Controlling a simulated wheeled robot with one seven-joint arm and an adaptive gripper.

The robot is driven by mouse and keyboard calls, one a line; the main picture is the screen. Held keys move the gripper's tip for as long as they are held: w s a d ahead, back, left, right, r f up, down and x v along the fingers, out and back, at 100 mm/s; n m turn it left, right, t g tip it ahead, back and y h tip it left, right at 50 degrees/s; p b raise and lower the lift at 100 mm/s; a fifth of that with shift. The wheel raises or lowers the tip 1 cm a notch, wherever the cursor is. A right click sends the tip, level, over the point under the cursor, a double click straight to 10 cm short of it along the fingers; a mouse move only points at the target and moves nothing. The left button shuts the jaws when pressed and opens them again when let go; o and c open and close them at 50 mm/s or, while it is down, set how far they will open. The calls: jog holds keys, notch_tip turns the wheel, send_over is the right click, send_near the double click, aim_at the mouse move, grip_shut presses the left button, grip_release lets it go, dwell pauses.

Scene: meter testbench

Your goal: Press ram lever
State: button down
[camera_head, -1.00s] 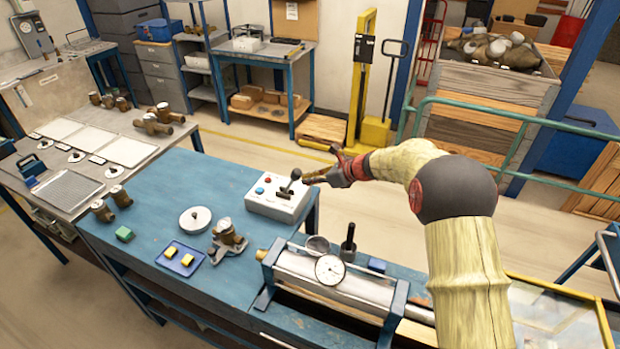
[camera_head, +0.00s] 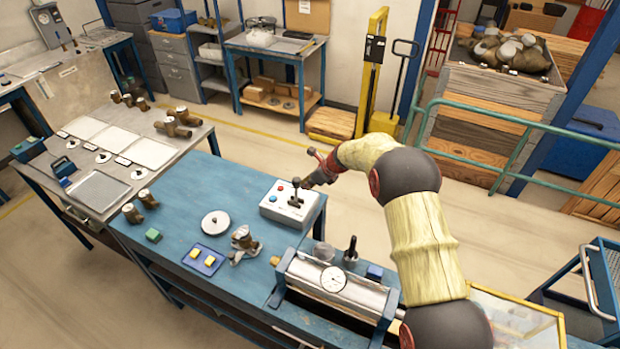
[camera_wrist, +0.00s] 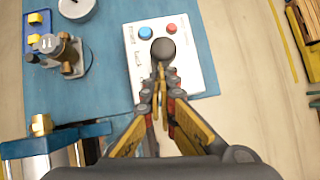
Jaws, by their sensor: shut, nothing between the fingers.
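The ram lever (camera_head: 296,190) is a dark stick with a round black knob, standing on a white control box (camera_head: 279,208) on the blue bench. The box also has a red button and a blue button. In the wrist view the lever's black knob (camera_wrist: 163,49) lies right at my fingertips, with the white box (camera_wrist: 190,72) below it. My gripper (camera_head: 305,185) comes in from the right. It also shows in the wrist view (camera_wrist: 159,68), its fingers shut together with nothing between them. Whether the fingertips touch the knob I cannot tell.
The ram cylinder with its dial gauge (camera_head: 333,280) stands on the bench in front of the box. A dark upright handle (camera_head: 351,249), a brass meter (camera_head: 243,240) and a blue tray (camera_head: 211,262) are nearby. A green rail (camera_head: 490,109) runs behind my arm.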

jog(key=p, duration=0.1)
jog(key=a+p, duration=0.1)
jog(key=w+a+r+p, duration=0.1)
jog(key=p, duration=0.1)
jog(key=shift+a+h, duration=0.25)
jog(key=shift+h, duration=0.05)
jog(key=shift+w+a+f+p, duration=0.15)
jog(key=shift+w+a, duration=0.15)
jog(key=shift+a, duration=0.6)
jog(key=shift+w+a+r+p, duration=0.1)
jog(key=shift+w+a, duration=0.25)
jog(key=shift+a, duration=0.5)
jog(key=shift+w+a+f+p, duration=0.15)
jog(key=shift+w+a, duration=0.15)
jog(key=shift+a, duration=0.6)
jog(key=shift+r, duration=0.1)
jog(key=s+d+r, duration=0.1)
jog(key=r, duration=0.5)
jog(key=s+d+r+b, duration=0.1)
jog(key=d+r, duration=0.1)
jog(key=r, duration=0.4)
jog(key=shift+s+r, duration=0.15)
jog(key=shift+s, duration=0.25)
jog(key=shift+s, duration=0.1)
